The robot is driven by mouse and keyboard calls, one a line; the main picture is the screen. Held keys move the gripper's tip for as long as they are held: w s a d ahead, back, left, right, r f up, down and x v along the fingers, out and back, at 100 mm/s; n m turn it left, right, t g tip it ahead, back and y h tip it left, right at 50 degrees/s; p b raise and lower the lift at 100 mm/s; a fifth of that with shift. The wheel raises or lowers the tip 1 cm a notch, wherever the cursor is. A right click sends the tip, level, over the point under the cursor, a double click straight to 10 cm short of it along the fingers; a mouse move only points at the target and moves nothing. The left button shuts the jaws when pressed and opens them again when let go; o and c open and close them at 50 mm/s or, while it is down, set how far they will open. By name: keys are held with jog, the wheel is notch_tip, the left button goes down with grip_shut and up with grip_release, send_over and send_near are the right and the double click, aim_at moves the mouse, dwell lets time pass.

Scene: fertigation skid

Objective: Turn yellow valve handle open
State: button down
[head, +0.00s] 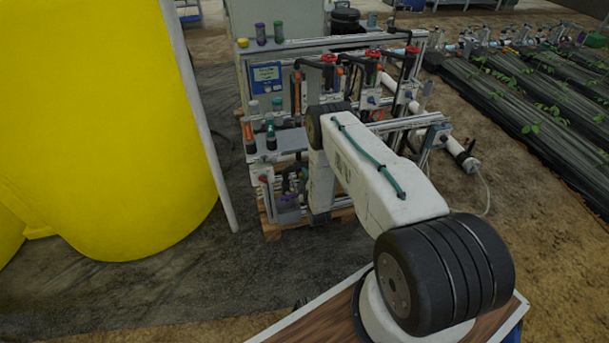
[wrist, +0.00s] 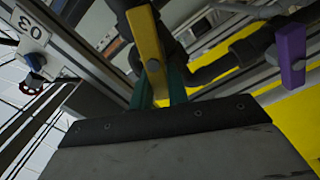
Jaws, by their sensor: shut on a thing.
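The yellow valve handle (wrist: 147,42) is a flat lever with a grey bolt at its middle, running upward in the wrist view. My gripper (wrist: 159,86) has green fingers on either side of the handle's lower end and is shut on it. Black pipe fittings show around and behind the handle. In the head view my arm covers the gripper, and I cannot make out the yellow handle there.
A purple handle (wrist: 291,55) stands to the right of the yellow one. A plate marked 03 (wrist: 30,27) and a blue knob (wrist: 35,62) are at left. The skid frame (head: 290,44) surrounds the work area. A large yellow tank (head: 105,120) stands left.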

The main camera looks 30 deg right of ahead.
jog(key=n, duration=0.2)
jog(key=f+n, duration=0.1)
jog(key=n, duration=0.1)
jog(key=shift+a+n, duration=0.2)
jog(key=shift+n, duration=0.2)
jog(key=shift+f, duration=0.1)
dwell(0.3)
jog(key=c, duration=1.4)
grip_release()
jog(key=shift+o, duration=0.2)
jog(key=v, duration=0.7)
jog(key=shift+s, duration=0.4)
jog(key=shift+a, duration=0.15)
